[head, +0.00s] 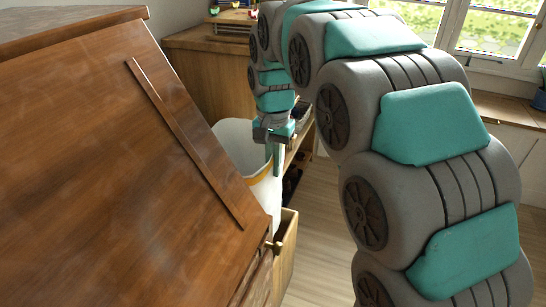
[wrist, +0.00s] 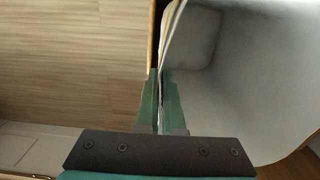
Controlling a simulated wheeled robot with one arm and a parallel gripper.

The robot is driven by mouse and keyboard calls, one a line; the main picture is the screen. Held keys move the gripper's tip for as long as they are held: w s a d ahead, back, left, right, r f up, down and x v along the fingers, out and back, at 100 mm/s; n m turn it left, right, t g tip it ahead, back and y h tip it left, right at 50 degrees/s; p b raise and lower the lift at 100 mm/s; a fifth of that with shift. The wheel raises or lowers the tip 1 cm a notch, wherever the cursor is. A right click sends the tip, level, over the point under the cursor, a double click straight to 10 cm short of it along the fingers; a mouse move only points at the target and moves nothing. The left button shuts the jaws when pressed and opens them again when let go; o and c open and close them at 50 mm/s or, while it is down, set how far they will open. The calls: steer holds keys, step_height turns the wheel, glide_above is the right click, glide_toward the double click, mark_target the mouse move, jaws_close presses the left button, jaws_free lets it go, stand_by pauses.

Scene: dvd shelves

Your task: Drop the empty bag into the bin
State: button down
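A white bin (head: 231,132) with a yellow band stands behind the brown wooden panel in the head view, which hides part of it. My gripper (head: 275,172) points down at the bin's right rim. In the wrist view the pale inside of the bin (wrist: 245,75) fills the right side. My gripper (wrist: 160,72) shows there with its two teal fingers close together, a narrow gap between them, along the bin's edge. No bag can be made out in either view.
A large brown wooden panel (head: 110,150) fills the left of the head view. A wooden drawer or box (head: 286,255) sits below the bin. A low shelf (head: 300,140) stands behind my gripper. Open wooden floor (head: 318,230) lies to the right.

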steer(key=shift+f+b, duration=3.5)
steer(key=shift+f, duration=8.7)
steer(key=c, duration=1)
jaws_free()
